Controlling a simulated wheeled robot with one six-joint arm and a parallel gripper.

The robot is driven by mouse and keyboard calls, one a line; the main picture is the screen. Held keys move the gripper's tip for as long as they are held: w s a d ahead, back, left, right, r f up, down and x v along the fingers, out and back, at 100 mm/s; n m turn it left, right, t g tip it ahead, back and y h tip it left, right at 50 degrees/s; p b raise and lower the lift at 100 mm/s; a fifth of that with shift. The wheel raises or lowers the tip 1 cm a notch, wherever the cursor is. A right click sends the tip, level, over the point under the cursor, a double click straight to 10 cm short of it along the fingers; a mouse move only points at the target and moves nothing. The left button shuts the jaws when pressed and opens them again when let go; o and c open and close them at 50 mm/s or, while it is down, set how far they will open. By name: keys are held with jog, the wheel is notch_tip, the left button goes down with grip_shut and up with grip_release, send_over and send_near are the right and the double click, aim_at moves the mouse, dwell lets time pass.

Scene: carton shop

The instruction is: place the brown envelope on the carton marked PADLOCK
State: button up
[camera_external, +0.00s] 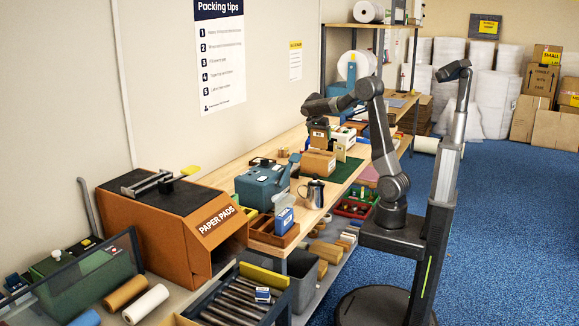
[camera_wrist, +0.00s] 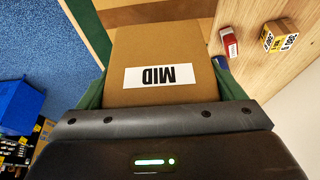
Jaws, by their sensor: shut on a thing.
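My gripper (camera_external: 318,122) is shut on a brown carton marked MID (camera_wrist: 140,97), above the workbench. In the wrist view the carton sits between the green jaws, and its MID label reads upside down. The same carton (camera_external: 318,136) shows small below the gripper in the external view. Another brown carton (camera_external: 318,164) stands on the bench close below it; I cannot read its marking. I cannot make out the brown envelope, and I can read PADLOCK on no carton in either view.
A green mat (camera_external: 345,170) lies on the bench. A metal mug (camera_external: 312,194) and a teal machine (camera_external: 262,186) stand nearer. The wrist view shows a red item (camera_wrist: 229,42), a small labelled carton (camera_wrist: 280,35) and a blue bin (camera_wrist: 20,105).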

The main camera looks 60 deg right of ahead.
aim_at(319, 140)
jog(key=shift+f, duration=1.6)
jog(key=o, duration=0.8)
jog(key=shift+c, duration=0.2)
jog(key=shift+r, duration=0.15)
jog(key=v, duration=1.2)
